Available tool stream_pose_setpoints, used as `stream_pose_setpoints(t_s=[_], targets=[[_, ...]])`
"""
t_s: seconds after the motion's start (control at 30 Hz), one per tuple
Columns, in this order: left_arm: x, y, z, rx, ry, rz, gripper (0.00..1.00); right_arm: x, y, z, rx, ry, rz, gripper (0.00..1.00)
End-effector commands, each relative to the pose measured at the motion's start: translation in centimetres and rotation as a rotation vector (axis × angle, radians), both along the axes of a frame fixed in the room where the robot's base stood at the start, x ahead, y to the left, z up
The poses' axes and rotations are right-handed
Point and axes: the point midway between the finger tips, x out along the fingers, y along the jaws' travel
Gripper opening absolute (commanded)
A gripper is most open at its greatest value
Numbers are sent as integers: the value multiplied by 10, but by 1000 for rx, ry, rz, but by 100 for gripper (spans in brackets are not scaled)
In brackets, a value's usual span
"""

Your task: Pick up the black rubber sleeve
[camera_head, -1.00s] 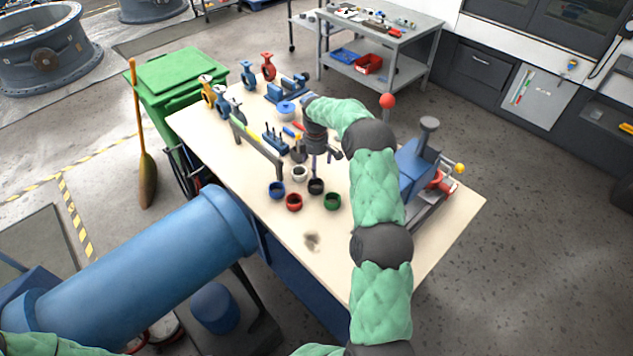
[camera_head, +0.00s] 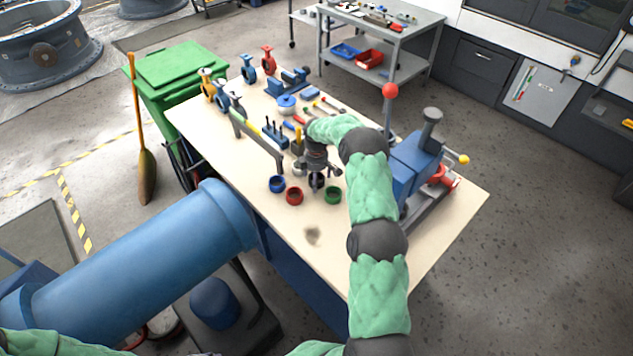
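The black rubber sleeve (camera_head: 315,187) stands on the bench among several coloured ring-shaped sleeves. It is mostly hidden by my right gripper. My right gripper (camera_head: 317,177) points down right at the black sleeve. Its fingers are small and dark against the sleeve, so I cannot tell whether they are open or shut on it. A blue sleeve (camera_head: 277,184) and a red sleeve (camera_head: 294,196) are to its left, and a green sleeve (camera_head: 333,195) is just to its right. A white sleeve behind them is partly hidden. My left gripper is out of view.
The wooden bench top (camera_head: 375,270) is clear towards the front. A blue vise-like machine (camera_head: 415,165) stands at the right. A long grey rail (camera_head: 255,140), a tool block (camera_head: 274,137) and valves (camera_head: 248,75) are farther back. A large blue pipe (camera_head: 140,255) lies left of the bench.

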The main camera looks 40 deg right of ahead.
Motion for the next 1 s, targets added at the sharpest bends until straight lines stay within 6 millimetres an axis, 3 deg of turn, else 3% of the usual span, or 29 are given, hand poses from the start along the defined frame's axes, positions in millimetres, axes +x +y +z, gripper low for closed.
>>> stream_pose_setpoints(t_s=[0.13,0.37,0.77,1.0], targets=[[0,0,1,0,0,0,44,0,0,1,-1,-1,0,86],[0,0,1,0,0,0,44,0,0,1,-1,-1,0,27],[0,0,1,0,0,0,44,0,0,5,-1,-1,0,26],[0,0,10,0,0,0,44,1,0,43,-2,-4,1,26]])
